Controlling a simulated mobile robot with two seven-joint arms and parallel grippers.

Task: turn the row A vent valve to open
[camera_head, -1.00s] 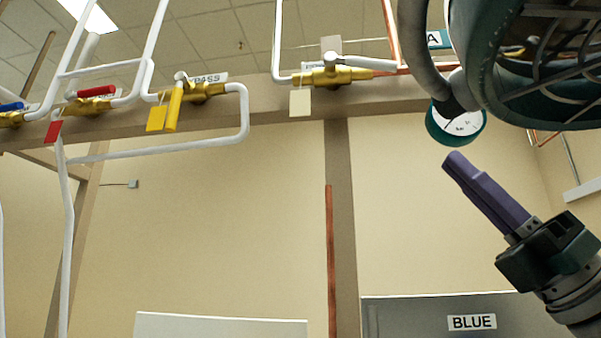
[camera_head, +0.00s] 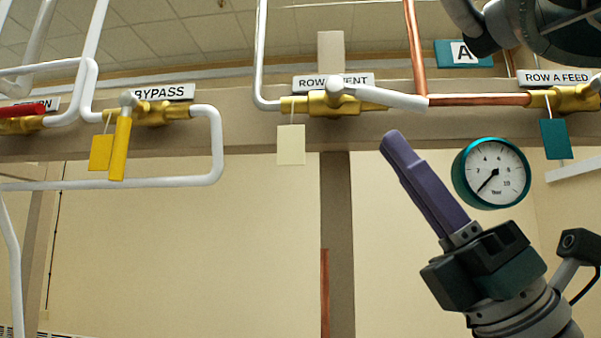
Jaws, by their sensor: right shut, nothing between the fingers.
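The row A vent valve (camera_head: 320,104) is a brass body on the beam, at top centre in the head view. Its white lever (camera_head: 392,96) points right, roughly along the line of the copper pipe. The lever's hub covers part of its "ROW A VENT" label (camera_head: 358,81). A cream tag (camera_head: 291,145) hangs below the valve's left end. My right gripper (camera_head: 393,140) has purple fingers, shut and empty. It points up and left, and in the picture its tips are just below the lever, with a visible gap. My left gripper is not in view.
A teal-rimmed gauge (camera_head: 491,173) is right of my fingers. The row A feed valve (camera_head: 570,98) with a teal tag (camera_head: 555,139) is at the right. The bypass valve (camera_head: 160,111), with yellow lever and tag, is at the left. A copper pipe (camera_head: 415,50) rises above the lever.

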